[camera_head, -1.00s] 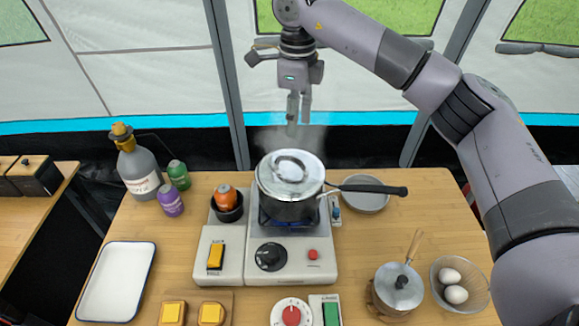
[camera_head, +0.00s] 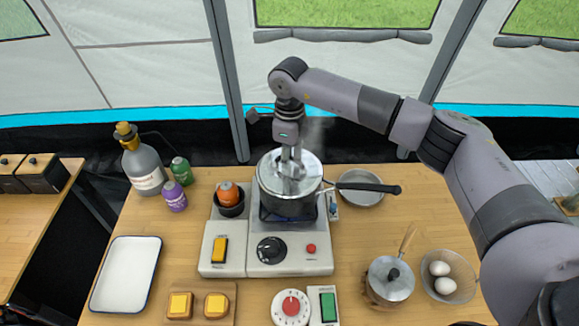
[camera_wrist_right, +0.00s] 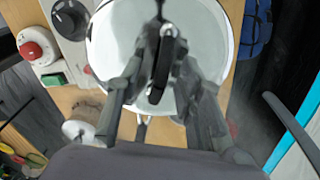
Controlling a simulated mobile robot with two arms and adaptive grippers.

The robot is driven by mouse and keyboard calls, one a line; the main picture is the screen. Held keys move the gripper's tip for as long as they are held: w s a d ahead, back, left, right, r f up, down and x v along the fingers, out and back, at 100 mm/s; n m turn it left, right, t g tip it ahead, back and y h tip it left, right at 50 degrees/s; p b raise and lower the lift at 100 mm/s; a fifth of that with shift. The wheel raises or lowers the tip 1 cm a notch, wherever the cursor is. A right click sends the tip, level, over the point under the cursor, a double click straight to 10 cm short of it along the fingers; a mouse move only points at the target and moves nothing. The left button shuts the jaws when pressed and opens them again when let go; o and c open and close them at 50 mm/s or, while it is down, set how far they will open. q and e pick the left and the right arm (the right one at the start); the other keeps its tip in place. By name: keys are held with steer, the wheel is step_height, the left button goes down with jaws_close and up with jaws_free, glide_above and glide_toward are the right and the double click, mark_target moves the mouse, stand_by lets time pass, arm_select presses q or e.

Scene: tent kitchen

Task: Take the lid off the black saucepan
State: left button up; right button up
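My right gripper (camera_head: 291,170) points straight down over the middle of the lid. In the right wrist view its fingers (camera_wrist_right: 165,75) stand on both sides of the dark lid handle (camera_wrist_right: 162,68) and look open. Contact with the handle cannot be made out. My left gripper is not in view.
The hob (camera_head: 290,262) has a yellow switch and a black knob. A grey bowl (camera_head: 362,197) lies behind the saucepan's handle. A small lidded pot (camera_head: 391,283) and a bowl of eggs (camera_head: 460,291) stand front right. A white tray (camera_head: 125,275) lies left.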

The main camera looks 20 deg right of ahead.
steer(key=shift+c, duration=0.3)
jaws_close()
stand_by(0.4)
